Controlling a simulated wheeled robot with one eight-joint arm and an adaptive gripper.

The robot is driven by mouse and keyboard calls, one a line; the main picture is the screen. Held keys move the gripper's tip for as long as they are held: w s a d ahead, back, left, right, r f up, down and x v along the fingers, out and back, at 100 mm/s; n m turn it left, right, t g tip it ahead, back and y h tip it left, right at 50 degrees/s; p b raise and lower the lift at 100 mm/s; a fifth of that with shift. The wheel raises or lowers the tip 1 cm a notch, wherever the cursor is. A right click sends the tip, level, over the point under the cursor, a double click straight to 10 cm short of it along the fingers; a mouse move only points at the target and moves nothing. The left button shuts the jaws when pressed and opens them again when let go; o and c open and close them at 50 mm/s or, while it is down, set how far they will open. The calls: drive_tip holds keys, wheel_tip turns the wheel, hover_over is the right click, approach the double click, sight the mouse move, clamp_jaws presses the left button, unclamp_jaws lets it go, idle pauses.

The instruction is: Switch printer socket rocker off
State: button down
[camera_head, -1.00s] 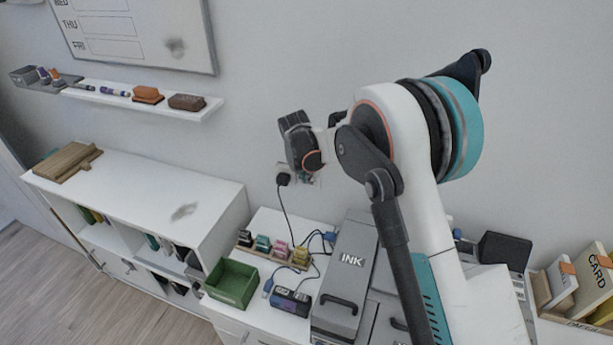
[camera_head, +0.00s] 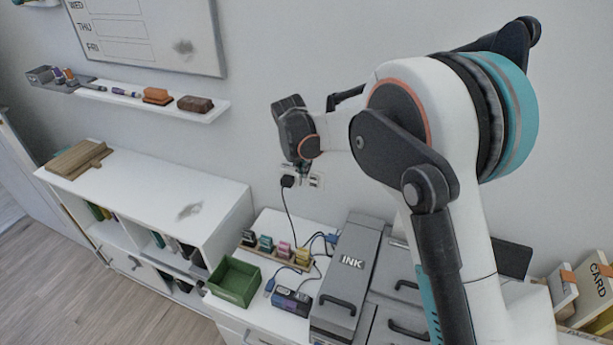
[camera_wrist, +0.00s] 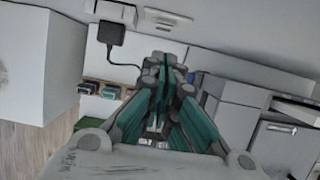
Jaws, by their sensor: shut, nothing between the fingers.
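The white wall socket plate (camera_head: 315,181) is low on the wall behind the printer desk. A black plug (camera_head: 287,181) with a cable hanging down sits in its left part. In the wrist view the socket plate (camera_wrist: 165,20) runs along the top edge, with the black plug (camera_wrist: 111,34) at its left. My gripper (camera_head: 304,172) is shut and empty, close to the wall at the plate and just right of the plug. In the wrist view its closed fingertips (camera_wrist: 160,62) point up toward the plate. I cannot tell whether they touch it. The rocker's position is too small to read.

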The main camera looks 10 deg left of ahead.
drive_tip(key=shift+w+v, duration=0.15)
drive_tip(key=shift+v, duration=0.6)
drive_tip(key=shift+w+v, duration=0.2)
drive_tip(key=shift+v, duration=0.5)
drive_tip(key=shift+d+r, duration=0.1)
drive_tip(key=shift+r, duration=0.05)
